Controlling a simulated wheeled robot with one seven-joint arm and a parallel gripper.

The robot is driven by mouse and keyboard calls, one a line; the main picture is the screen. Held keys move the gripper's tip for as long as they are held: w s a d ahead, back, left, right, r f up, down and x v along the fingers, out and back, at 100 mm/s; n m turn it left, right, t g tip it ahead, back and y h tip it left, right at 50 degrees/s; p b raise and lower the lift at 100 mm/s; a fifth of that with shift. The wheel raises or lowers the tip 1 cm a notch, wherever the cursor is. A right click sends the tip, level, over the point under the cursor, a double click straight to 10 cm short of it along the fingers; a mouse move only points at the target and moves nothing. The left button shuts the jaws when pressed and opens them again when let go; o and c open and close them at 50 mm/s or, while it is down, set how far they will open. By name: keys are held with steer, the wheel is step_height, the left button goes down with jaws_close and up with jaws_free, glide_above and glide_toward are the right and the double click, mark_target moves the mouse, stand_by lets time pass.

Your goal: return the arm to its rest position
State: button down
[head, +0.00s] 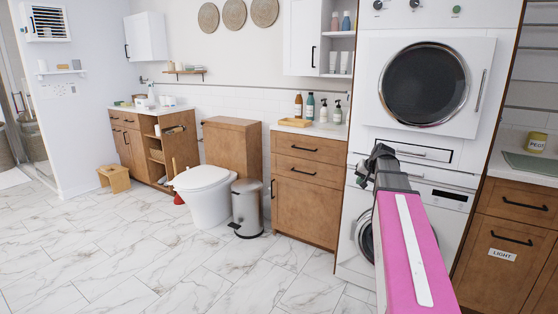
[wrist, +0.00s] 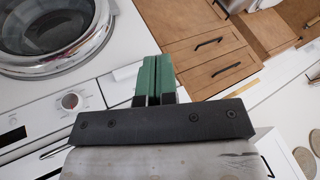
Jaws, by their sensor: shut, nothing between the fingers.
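My arm, pink with a white stripe, reaches up from the bottom right in the head view. My gripper (head: 368,168) is at its far end, in front of the stacked washer and dryer. In the wrist view my gripper (wrist: 155,78) shows its green fingers pressed together with nothing between them. The lower machine's porthole (head: 366,238) is partly hidden behind my arm in the head view. In the wrist view, a round machine door (wrist: 55,30) is at the upper left.
The dryer (head: 428,84) and a wooden drawer cabinet (head: 308,188) stand close around my gripper. A pedal bin (head: 247,207) and a toilet (head: 205,193) are further left. A counter (head: 520,182) is at the right. The marble floor (head: 130,250) at left is clear.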

steer(key=s+a+f+n+g+h, duration=0.1)
steer(key=s+a+f+g, duration=0.1)
steer(key=s+a+f, duration=0.3)
steer(key=s+a+f+n+g+h, duration=0.1)
steer(key=s+a+f, duration=0.4)
steer(key=s+f, duration=0.6)
steer(key=s+a+f+n+g+h, duration=0.1)
steer(key=s+a+f+g, duration=0.2)
steer(key=s+a+f, duration=0.2)
steer(key=s+f, duration=0.3)
steer(key=f, duration=0.2)
steer(key=shift+s+f, duration=0.35)
steer(key=shift+s, duration=0.05)
